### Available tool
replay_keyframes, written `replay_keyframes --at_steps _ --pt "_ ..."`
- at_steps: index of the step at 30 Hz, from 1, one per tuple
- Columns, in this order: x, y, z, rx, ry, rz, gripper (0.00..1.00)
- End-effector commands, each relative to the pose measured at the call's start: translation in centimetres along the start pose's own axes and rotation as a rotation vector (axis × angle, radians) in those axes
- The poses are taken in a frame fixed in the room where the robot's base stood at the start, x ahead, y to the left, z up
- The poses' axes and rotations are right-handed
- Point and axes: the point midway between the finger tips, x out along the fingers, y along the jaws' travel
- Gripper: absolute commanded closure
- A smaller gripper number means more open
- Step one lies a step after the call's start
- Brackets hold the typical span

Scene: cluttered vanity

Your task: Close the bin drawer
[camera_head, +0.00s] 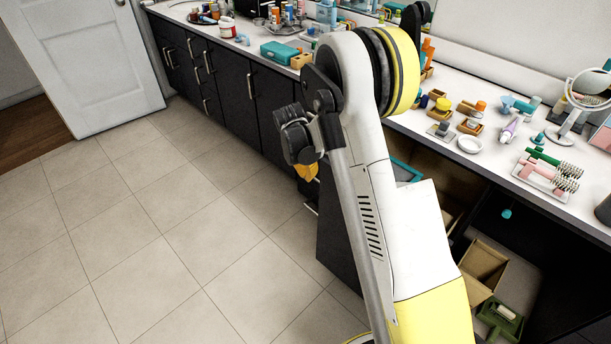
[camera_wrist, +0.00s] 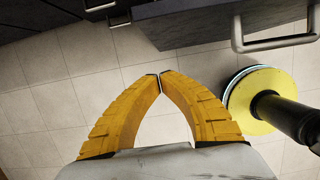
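The bin drawer (camera_head: 338,252) shows as a dark front panel standing out from the counter, partly hidden behind my arm. The drawer appears pulled open; how far is hard to tell. In the wrist view a dark drawer front (camera_wrist: 205,22) with a metal handle (camera_wrist: 278,44) is at the upper right, probably the same drawer. My gripper (camera_wrist: 160,75) has its two yellow fingers meeting at the tips, with nothing between them. In the head view my gripper (camera_head: 307,172) hangs over the floor side, up and left of the panel. No contact is visible.
Dark closed cabinets (camera_head: 228,80) with handles run along the wall to the left. The countertop (camera_head: 490,150) is crowded with bottles and brushes. An open box (camera_head: 484,268) and a green item (camera_head: 500,320) sit in the space under the counter. The tiled floor (camera_head: 150,230) is clear.

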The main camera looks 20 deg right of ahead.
Motion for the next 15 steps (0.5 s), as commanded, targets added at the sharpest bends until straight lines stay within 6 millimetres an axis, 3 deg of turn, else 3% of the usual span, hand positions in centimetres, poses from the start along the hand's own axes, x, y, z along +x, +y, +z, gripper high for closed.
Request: replay_keyframes --at_steps 1,10,15 --pt "1.5 0.0 -0.1 0.001 0.0 0.0 1.0" --pt "7.9 0.1 -0.1 0.003 0.0 0.001 1.0" --pt "8.4 0.0 2.4 0.004 0.0 0.001 1.0"
